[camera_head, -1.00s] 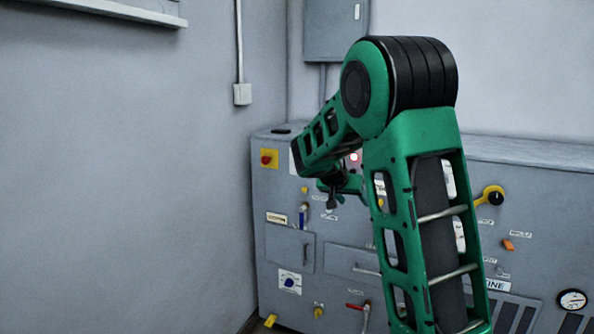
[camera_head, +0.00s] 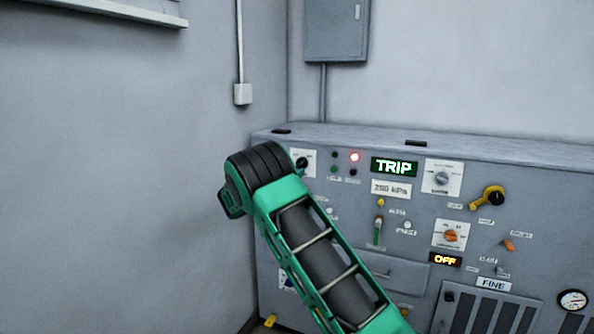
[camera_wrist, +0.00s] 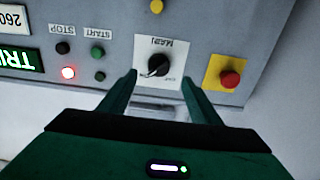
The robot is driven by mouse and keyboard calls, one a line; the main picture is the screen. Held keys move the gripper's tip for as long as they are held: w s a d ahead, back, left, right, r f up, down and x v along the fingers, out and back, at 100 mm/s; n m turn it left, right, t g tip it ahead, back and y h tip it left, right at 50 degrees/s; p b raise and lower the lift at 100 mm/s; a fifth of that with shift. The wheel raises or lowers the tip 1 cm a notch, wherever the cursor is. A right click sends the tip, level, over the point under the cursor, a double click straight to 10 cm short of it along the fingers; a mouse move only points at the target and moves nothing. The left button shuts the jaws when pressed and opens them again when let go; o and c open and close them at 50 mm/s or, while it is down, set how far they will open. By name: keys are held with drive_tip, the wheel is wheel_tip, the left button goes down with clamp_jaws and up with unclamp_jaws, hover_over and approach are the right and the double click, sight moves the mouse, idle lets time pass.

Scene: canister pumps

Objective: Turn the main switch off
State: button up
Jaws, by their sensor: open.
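The main switch is a black rotary knob on a white plate marked MAIN. It shows in the wrist view (camera_wrist: 158,65), upside down, and at the panel's upper left in the head view (camera_head: 303,162). A light mark on the knob points toward the lower left in the wrist view; I cannot read the setting for sure. My gripper (camera_wrist: 160,76) is open and empty, its two green fingers on either side of the plate in the picture. Whether the fingertips touch the panel cannot be told. In the head view my arm hides the gripper.
A red button on a yellow plate (camera_wrist: 230,79) sits close beside the switch. The START button (camera_wrist: 98,52), STOP button (camera_wrist: 62,48) and lit red lamp (camera_wrist: 68,72) are on the other side. The TRIP display (camera_head: 394,167) is lit. A grey wall stands left of the panel.

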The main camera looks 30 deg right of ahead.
sight(301, 164)
drive_tip(key=x, duration=0.8)
drive_tip(key=shift+w+d, duration=0.15)
drive_tip(key=shift+d, duration=0.1)
drive_tip(key=c, duration=1)
